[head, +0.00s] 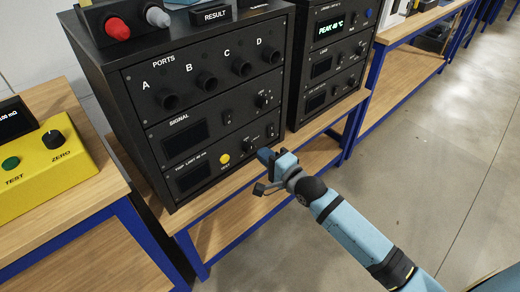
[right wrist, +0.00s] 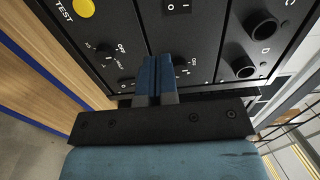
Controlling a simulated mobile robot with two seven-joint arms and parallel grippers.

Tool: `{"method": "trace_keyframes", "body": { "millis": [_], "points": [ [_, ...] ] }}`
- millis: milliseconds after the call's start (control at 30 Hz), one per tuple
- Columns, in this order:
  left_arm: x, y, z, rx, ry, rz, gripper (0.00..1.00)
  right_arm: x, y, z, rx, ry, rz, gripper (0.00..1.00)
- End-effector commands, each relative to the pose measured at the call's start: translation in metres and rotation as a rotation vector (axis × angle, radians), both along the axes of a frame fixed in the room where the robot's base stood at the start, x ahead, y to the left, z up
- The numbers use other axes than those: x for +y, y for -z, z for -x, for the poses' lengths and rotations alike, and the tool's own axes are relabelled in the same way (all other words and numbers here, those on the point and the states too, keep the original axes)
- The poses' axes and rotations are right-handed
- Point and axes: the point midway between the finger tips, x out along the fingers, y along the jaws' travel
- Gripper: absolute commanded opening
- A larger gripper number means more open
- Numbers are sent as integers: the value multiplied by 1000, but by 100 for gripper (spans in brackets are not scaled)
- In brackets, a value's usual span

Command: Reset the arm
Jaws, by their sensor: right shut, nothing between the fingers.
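My right arm reaches in from the lower right of the head view. Its gripper (head: 268,156) is in front of the lower right part of the black rack unit (head: 190,112), near the small knobs and switches of the bottom panel. In the right wrist view the blue fingers (right wrist: 155,78) are together with nothing between them, pointing at the panel face. Whether the fingertips touch the panel cannot be told. A yellow TEST button (head: 223,158) is left of the gripper. My left gripper is not in view.
A second black unit (head: 325,70) reads PEAK 40 °C at the right. A yellow box (head: 45,165) with a green TEST button and ZERO knob sits on a wooden table at the left. Blue-framed wooden benches (head: 225,220) carry the units. The floor (head: 450,150) at the right is clear.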

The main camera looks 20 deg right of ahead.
Motion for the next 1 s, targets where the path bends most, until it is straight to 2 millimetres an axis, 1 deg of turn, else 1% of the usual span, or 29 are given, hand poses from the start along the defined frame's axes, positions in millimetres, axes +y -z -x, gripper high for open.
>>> {"method": "trace_keyframes", "body": {
  "millis": [400,467,533,567,667,700,767,800,900,1000],
  "points": [
    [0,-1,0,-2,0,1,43,0,0,0,0,0,1,0],
    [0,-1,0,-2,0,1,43,1,3,3,1,0,14,0],
    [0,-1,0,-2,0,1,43,4,10,11,3,-1,69,0],
    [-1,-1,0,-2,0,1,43,6,16,18,4,-3,109,0],
    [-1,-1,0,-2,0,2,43,15,42,50,10,-16,314,0],
    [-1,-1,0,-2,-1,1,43,19,54,66,10,-29,418,0],
    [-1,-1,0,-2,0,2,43,24,71,93,11,-57,589,0],
    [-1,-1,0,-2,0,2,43,27,80,111,9,-79,701,0],
    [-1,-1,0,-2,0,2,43,32,100,149,4,-146,950,0],
    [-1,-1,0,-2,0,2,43,35,114,183,-6,-220,1156,0]
  ]
}}
